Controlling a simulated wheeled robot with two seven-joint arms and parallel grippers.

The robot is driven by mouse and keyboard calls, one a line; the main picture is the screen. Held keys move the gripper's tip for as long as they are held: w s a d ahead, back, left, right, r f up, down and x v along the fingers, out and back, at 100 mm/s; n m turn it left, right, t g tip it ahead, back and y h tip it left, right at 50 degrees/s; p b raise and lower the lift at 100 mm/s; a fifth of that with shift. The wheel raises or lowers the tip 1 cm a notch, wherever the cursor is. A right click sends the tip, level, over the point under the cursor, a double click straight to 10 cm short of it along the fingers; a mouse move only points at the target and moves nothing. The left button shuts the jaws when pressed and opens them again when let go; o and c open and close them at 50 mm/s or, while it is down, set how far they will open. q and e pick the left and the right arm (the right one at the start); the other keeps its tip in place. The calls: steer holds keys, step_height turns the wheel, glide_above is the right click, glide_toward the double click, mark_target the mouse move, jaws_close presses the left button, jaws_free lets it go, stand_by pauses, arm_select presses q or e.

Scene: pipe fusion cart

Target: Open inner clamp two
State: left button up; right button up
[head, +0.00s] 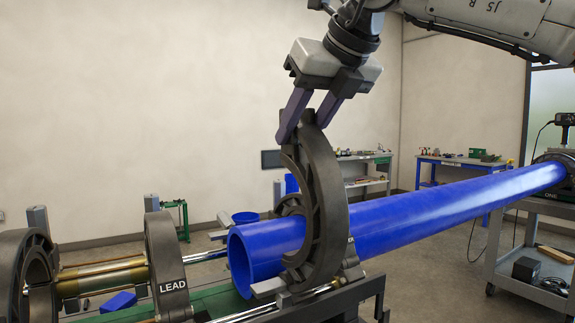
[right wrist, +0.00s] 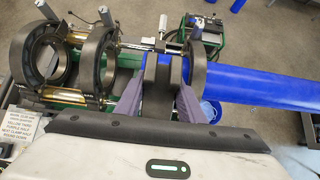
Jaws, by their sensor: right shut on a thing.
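My right gripper (head: 306,122) reaches down from above and is shut on the top end of a dark grey half-ring clamp (head: 331,205). This clamp half stands raised on edge beside the blue pipe (head: 395,222), close to the pipe's open near end, its hollow side facing left. Its foot is at the cart's front rail. In the right wrist view the dark clamp end (right wrist: 158,75) sits between the two purple fingers. Lettering low on the clamp is mostly hidden. My left gripper is in neither view.
A clamp marked LEAD (head: 168,265) and another ring clamp (head: 22,275) stand to the left on the cart. A grey trolley (head: 530,245) supports the pipe's far end. Workbenches (head: 440,165) stand at the back. The air left of the raised clamp is clear.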

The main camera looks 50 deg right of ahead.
mark_target(312, 146)
steer(key=shift+f, duration=0.1)
steer(key=shift+s+a+f+b, duration=0.2)
steer(key=shift+s+a+b, duration=0.05)
steer(key=shift+s+b, duration=0.25)
steer(key=s, duration=0.1)
steer(key=s+b, duration=0.1)
steer(key=s+a, duration=0.1)
steer(key=shift+s+f, duration=0.1)
steer(key=shift+f, duration=0.15)
steer(key=shift+s+r, duration=0.1)
steer(key=shift+s, duration=0.1)
